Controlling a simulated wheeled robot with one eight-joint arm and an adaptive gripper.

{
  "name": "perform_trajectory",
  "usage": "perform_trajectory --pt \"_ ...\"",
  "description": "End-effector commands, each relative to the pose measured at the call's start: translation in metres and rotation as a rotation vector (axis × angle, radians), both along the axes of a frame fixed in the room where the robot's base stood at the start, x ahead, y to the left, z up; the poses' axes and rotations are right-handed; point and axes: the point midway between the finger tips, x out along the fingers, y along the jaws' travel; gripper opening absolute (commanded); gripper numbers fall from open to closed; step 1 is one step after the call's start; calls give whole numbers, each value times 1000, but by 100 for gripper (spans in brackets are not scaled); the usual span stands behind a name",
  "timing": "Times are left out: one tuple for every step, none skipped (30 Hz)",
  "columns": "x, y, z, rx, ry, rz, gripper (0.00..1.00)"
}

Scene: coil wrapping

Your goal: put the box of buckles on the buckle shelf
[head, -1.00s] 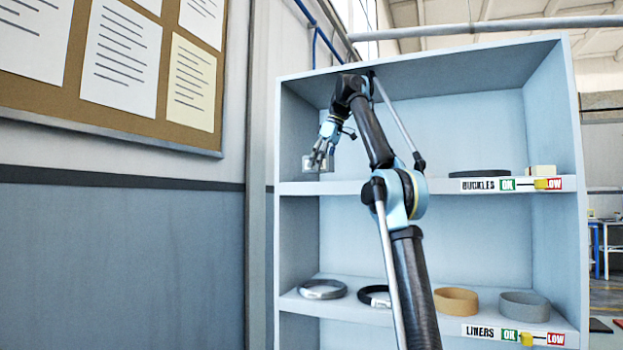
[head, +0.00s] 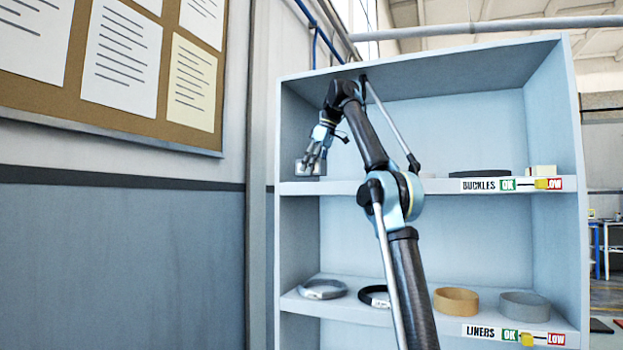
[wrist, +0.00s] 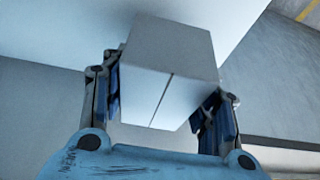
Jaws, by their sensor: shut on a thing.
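My gripper (head: 314,164) is shut on a small pale box, the box of buckles (head: 301,168), at the left end of the upper shelf. The box (wrist: 168,70) fills the middle of the wrist view, with a dark seam down its near face and a finger on each side. The buckle shelf (head: 345,187) is the upper board, with a BUCKLES label (head: 479,185) on its front edge at the right. The box is close to the board's surface near the left side wall; I cannot tell whether it touches.
A dark flat ring (head: 480,173) and a cream block (head: 541,170) sit at the upper shelf's right. The lower LINERS shelf holds a grey ring (head: 323,289), a black ring (head: 376,296), a tan band (head: 456,301) and a grey band (head: 525,305).

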Motion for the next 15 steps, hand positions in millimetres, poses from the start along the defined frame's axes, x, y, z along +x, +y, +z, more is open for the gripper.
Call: perform_trajectory --pt "-1 0 -3 0 0 0 15" --pt "-1 0 -5 0 0 0 15" --pt "-2 0 -7 0 0 0 15" --pt "-2 0 -9 0 0 0 15" --pt "-1 0 -12 0 0 0 15" --pt "-1 0 -15 0 0 1 15" --pt "-1 0 -17 0 0 1 15" --pt "-1 0 -19 0 0 1 15" --pt "-1 0 -21 0 0 1 15" --pt "-1 0 -22 0 0 1 15" --pt "-1 1 -23 0 0 1 15" --pt "-1 1 -24 0 0 1 15" --pt "-1 1 -24 0 1 1 15" --pt "-1 1 -24 0 1 1 15" --pt "-1 1 -24 0 1 1 15"
